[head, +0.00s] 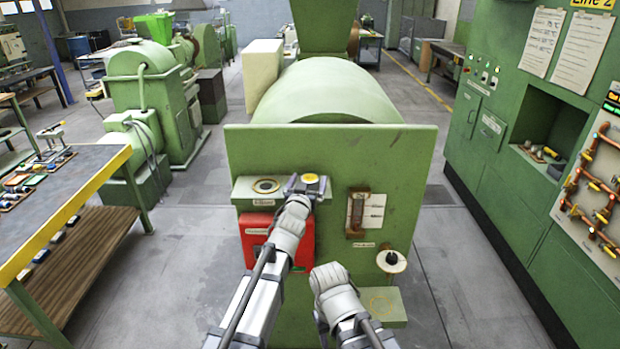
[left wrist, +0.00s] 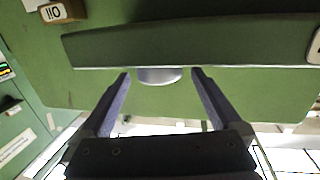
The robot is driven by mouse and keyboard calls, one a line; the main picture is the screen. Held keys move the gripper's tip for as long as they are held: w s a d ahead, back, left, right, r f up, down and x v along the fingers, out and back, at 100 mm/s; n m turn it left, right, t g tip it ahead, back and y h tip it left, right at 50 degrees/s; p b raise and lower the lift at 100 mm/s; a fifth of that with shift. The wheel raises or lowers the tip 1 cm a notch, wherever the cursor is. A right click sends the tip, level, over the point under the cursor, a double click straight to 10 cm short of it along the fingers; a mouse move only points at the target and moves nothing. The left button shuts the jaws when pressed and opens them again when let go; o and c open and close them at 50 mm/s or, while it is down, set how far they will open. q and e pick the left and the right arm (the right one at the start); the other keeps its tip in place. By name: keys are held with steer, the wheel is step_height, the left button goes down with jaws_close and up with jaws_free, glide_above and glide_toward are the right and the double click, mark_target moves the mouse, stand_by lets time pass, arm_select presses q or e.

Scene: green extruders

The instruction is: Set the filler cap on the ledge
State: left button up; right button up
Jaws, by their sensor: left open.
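The filler cap (head: 311,179), with a yellow top, stands on the right part of the green ledge (head: 240,189) on the machine's end plate. In the left wrist view, which is upside down, the cap (left wrist: 160,75) shows as a grey disc at the edge of the ledge (left wrist: 190,42). My left gripper (head: 306,182) is open, with a finger on either side of the cap; its fingers (left wrist: 161,74) appear apart from the cap. A round filler opening (head: 266,186) with a dark rim is left of the cap. My right wrist is low in front of the plate; its fingers are hidden.
A red box (head: 257,238) is below the ledge. A sight gauge (head: 357,210) and a black knob on a white disc (head: 391,260) are to the right.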

arm_select(q)
steer(key=v, duration=1)
arm_select(e)
steer(key=shift+r, duration=0.25)
arm_select(q)
steer(key=shift+w, duration=0.1)
